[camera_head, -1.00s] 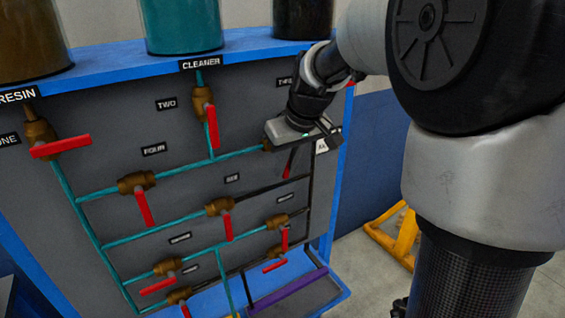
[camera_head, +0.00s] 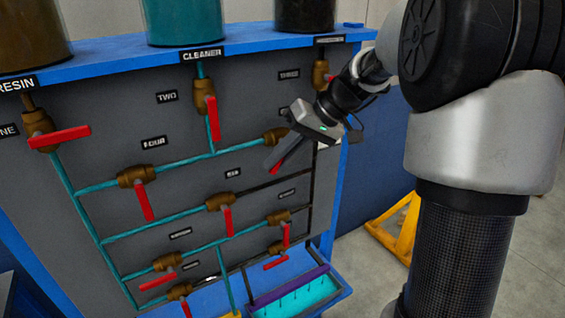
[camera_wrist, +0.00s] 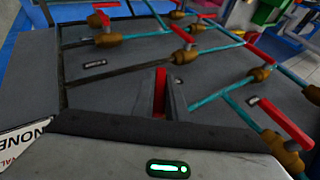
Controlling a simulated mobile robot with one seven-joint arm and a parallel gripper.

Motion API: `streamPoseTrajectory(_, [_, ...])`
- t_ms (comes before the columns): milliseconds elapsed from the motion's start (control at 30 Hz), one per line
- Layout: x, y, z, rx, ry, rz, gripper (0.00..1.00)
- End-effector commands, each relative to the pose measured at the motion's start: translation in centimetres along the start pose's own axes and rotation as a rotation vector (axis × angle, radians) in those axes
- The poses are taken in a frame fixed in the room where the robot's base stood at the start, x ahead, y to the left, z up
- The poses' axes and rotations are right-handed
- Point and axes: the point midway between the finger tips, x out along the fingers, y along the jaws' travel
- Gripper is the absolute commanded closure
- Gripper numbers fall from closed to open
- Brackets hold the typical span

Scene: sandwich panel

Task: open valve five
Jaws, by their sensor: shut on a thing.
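Valve five has a brass body (camera_head: 276,136) at the right end of the teal pipe in the second row of the panel. Its label is mostly hidden behind my gripper. My gripper (camera_head: 279,160) is shut on the valve's red handle (camera_head: 274,170), which slants down and left in the head view. In the wrist view the red handle (camera_wrist: 160,90) stands between the two fingers of my gripper (camera_wrist: 162,88). The valve body is hidden or unclear there.
Other red-handled valves lie around it: valve two (camera_head: 204,97), valve four (camera_head: 137,177), valve six (camera_head: 219,203) and several lower ones. A black pipe (camera_head: 311,190) runs down the panel's right side. A tray with teal liquid (camera_head: 303,295) sits at the bottom.

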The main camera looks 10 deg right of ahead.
Motion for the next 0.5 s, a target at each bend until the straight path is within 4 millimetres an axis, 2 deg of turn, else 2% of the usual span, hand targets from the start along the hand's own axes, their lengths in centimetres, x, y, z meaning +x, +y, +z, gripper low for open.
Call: streamPoseTrajectory(500, [-0.4, -1.6, -0.1, 0.19, 0.001, -0.455, 1.0])
